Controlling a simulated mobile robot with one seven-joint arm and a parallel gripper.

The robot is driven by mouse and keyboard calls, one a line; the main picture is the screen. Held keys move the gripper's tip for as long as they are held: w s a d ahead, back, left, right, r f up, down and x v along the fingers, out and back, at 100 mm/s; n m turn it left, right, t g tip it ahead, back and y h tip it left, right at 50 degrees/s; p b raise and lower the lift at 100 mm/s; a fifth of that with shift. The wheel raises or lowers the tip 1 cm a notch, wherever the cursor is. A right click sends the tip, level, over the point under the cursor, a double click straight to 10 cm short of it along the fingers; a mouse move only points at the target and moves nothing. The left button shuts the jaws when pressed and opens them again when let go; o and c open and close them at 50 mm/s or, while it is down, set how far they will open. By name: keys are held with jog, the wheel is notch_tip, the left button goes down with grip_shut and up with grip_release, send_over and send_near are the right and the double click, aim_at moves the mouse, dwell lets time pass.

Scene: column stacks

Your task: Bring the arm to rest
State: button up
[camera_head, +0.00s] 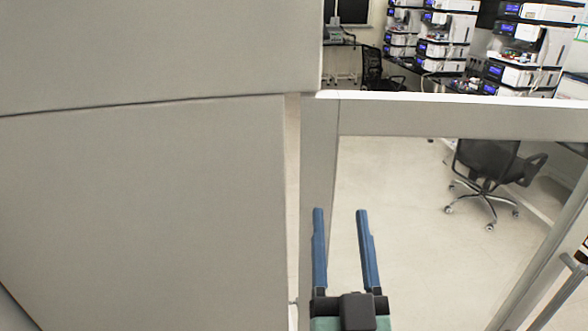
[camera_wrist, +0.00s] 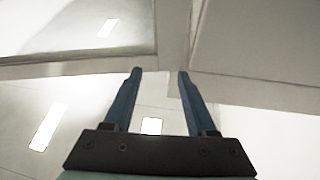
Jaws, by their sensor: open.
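My gripper (camera_head: 340,212) shows at the bottom centre of the head view, with two blue fingers apart and nothing between them. In the wrist view my gripper (camera_wrist: 160,72) is also open and empty, its fingers pointing toward the top of the picture. A large grey panel (camera_head: 140,210) stands to the left of the fingers in the head view. A grey frame post (camera_head: 319,170) rises just beyond them. I cannot tell how far the fingertips are from the post.
To the right, a grey rail (camera_head: 460,118) runs above an opening onto pale floor (camera_head: 400,230). An office chair (camera_head: 487,170) stands beyond it. Stacked instruments (camera_head: 520,50) stand on dark benches at the back, near another chair (camera_head: 375,70).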

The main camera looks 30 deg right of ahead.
jog(key=w+a+r+n+t+y, duration=0.25)
jog(key=a+r, duration=0.35)
jog(key=r, duration=0.3)
jog(key=w+a+r+n+t+y, duration=0.1)
jog(key=a+r+t+y, duration=0.15)
jog(key=a+r, duration=0.45)
jog(key=s+a+r+n+t+y, duration=0.1)
jog(key=s+a+r+y, duration=0.1)
jog(key=a+r, duration=0.3)
jog(key=s+a+r+n+t+y, duration=0.1)
jog(key=s+a+r+n+y, duration=0.1)
jog(key=r, duration=0.7)
jog(key=s+a+y, duration=0.1)
jog(key=a+y, duration=0.1)
jog(key=shift+a, duration=0.4)
jog(key=shift+n, duration=0.25)
jog(key=shift+c, duration=0.6)
jog(key=shift+d, duration=0.15)
